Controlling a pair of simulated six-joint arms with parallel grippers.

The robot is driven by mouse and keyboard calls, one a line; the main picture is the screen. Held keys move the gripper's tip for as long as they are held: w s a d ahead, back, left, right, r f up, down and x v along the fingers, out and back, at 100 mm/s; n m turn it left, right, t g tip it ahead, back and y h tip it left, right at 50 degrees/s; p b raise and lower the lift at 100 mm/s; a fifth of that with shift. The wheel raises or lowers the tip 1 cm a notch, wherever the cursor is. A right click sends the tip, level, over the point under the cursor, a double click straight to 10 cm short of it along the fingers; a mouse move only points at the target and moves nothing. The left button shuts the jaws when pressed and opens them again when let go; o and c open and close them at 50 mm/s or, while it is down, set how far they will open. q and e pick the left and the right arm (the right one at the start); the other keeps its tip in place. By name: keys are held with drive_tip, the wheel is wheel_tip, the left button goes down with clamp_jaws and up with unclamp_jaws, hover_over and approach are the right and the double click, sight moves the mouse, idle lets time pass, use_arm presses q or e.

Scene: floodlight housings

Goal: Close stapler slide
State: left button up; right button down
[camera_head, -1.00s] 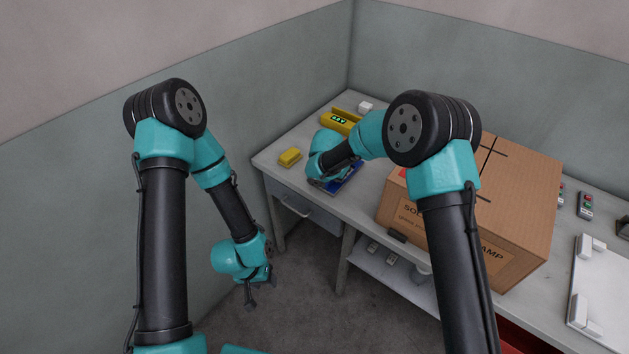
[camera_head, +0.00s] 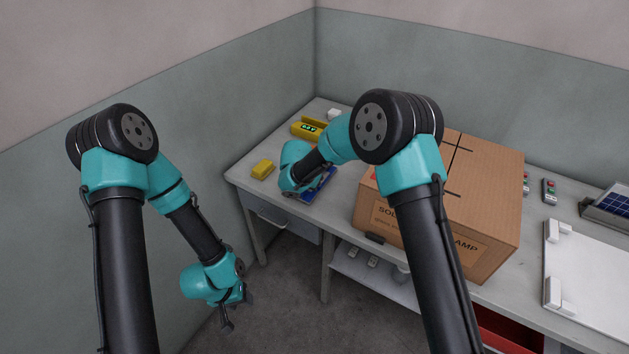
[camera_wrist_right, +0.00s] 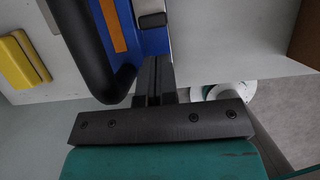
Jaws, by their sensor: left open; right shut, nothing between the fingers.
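The stapler shows in the head view as a blue piece (camera_head: 322,180) on the left part of the bench, mostly hidden by my right wrist. In the right wrist view it is a blue body (camera_wrist_right: 153,40) with a black curved handle (camera_wrist_right: 98,55), an orange stripe and a metal strip. My right gripper (camera_wrist_right: 154,70) is shut and empty, its fingertips at the near end of the stapler; I cannot tell if they touch it. The slide's position is unclear. My left gripper (camera_head: 237,309) is open and empty, hanging low in front of the bench.
A yellow block (camera_head: 262,169) and a yellow tool with a lit display (camera_head: 309,129) lie near the stapler. A large cardboard box (camera_head: 475,185) stands right of my right forearm. A white panel (camera_head: 590,275) lies at the right. Walls close in the left and back.

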drive_tip(key=v, duration=1)
drive_tip(key=shift+s+a, duration=0.3)
drive_tip(key=shift+s, duration=0.2)
drive_tip(key=s+d+f+m+g, duration=0.3)
drive_tip(key=s+d+f+g, duration=0.1)
drive_tip(key=s+f, duration=0.5)
drive_tip(key=s+d+f+m+g, duration=0.2)
drive_tip(key=s+d+f+g, duration=0.15)
drive_tip(key=s+f, duration=0.5)
drive_tip(key=s+d+f+m+t+y, duration=0.2)
drive_tip(key=s+d+m, duration=0.3)
drive_tip(key=d+m, duration=0.5)
drive_tip(key=s+d+f+m+t+y, duration=0.2)
drive_tip(key=s+d+f+m+y, duration=0.2)
drive_tip(key=d+m, duration=0.6)
drive_tip(key=s+m, duration=0.2)
drive_tip(key=m, duration=0.5)
drive_tip(key=shift+s+d+f, duration=0.2)
drive_tip(key=shift+s+f, duration=0.05)
drive_tip(key=shift+s, duration=0.1)
